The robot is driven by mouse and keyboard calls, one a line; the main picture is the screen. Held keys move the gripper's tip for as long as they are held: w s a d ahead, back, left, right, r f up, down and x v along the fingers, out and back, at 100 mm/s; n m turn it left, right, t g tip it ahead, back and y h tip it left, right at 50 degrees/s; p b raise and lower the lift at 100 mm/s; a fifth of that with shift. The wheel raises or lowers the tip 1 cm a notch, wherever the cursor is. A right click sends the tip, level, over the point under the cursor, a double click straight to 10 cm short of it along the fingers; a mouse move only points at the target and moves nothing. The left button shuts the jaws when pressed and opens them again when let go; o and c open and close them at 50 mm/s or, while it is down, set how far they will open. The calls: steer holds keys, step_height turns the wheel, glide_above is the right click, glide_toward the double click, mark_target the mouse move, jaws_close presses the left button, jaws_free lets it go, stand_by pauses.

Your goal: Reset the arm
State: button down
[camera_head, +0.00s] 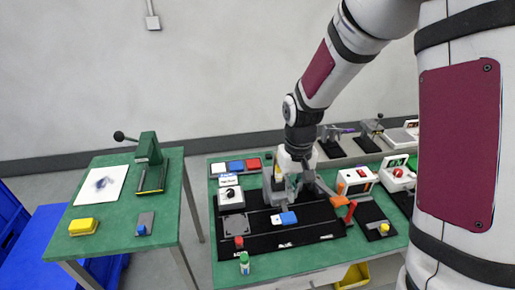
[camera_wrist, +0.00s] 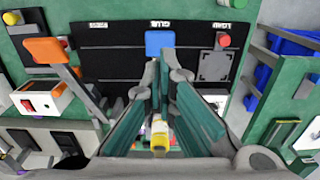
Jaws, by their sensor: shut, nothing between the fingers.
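My gripper (camera_head: 293,188) is shut and empty. In the head view it hangs pointing down over the back part of the black mat (camera_head: 315,233) on the green bench, close to a grey fixture (camera_head: 262,197). In the wrist view the fingers of my gripper (camera_wrist: 166,72) come together just below a blue block (camera_wrist: 160,42) on the mat. A small yellow and white piece (camera_wrist: 159,134) shows between the finger bases; I cannot tell what it is. My arm reaches down from the upper right and hides part of the bench.
A green-capped bottle (camera_head: 244,262) stands at the front edge. A left table (camera_head: 110,222) holds a green press (camera_head: 150,160).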

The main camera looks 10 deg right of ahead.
steer(key=s+r+t+b, duration=0.1)
steer(key=s+r+t, duration=0.4)
steer(key=s+r, duration=1.2)
step_height(320, 180, up, 5)
steer(key=shift+s+f+t, duration=0.1)
steer(key=shift+s+t, duration=0.2)
steer(key=shift+s, duration=0.05)
stand_by(0.7)
